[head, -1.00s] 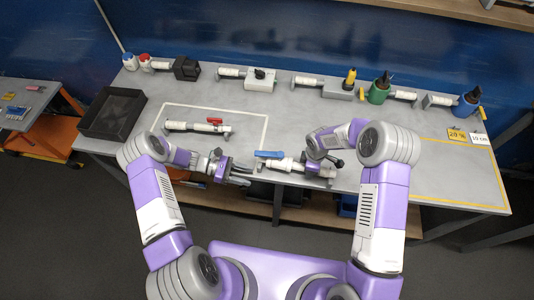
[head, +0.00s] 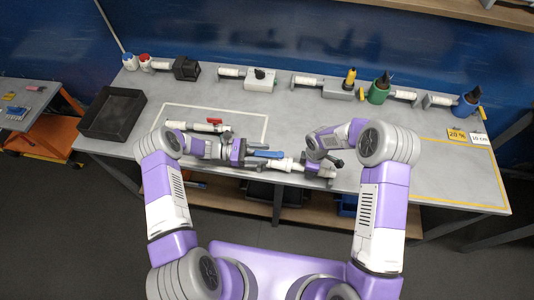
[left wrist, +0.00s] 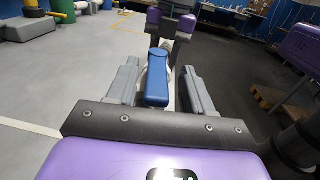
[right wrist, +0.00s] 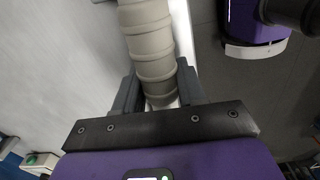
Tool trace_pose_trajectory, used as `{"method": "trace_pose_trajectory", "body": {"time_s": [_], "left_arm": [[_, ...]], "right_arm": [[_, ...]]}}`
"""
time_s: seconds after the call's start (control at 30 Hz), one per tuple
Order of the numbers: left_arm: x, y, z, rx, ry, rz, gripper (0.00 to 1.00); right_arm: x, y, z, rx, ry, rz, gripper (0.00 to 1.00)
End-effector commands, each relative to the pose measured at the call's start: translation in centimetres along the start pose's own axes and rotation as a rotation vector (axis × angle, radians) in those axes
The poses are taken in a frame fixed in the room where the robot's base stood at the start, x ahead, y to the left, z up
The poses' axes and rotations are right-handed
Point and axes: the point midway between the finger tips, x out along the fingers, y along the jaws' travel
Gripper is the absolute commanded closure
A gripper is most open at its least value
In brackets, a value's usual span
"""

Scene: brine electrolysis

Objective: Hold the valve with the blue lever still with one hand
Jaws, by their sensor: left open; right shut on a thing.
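The valve with the blue lever (head: 268,154) lies near the table's front edge, its white body (head: 285,164) running left to right. In the left wrist view the blue lever (left wrist: 157,82) lies between the spread fingers of my left gripper (left wrist: 158,68), with gaps on both sides. My left gripper (head: 258,157) is open at the valve's left part. My right gripper (head: 323,170) is at the valve's right end. In the right wrist view my right gripper (right wrist: 157,90) is shut on a beige ribbed hose end (right wrist: 146,45), which hides the fingertips' contact.
A valve with a red lever (head: 214,121) lies behind my left forearm, inside a white outlined area. A black tray (head: 112,112) stands at the left. Several fittings and containers line the back edge, including a green one (head: 379,94). The table's right side is largely clear.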

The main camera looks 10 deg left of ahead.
Motion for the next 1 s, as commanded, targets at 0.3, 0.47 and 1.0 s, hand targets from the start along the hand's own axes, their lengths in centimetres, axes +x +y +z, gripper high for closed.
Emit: {"method": "trace_pose_trajectory", "body": {"time_s": [0.3,0.47,1.0], "left_arm": [[2.3,0.0,-0.1,-0.001,0.001,0.000,0.49],[2.3,0.0,-0.2,-0.001,0.001,0.001,0.49],[2.3,-0.1,-0.1,-0.001,-0.001,-0.003,1.00]], "right_arm": [[1.0,-0.7,0.6,0.002,-0.013,-0.022,1.00],[1.0,-0.7,0.6,0.002,-0.013,-0.022,1.00],[1.0,-0.7,0.6,0.002,-0.012,-0.021,1.00]]}}
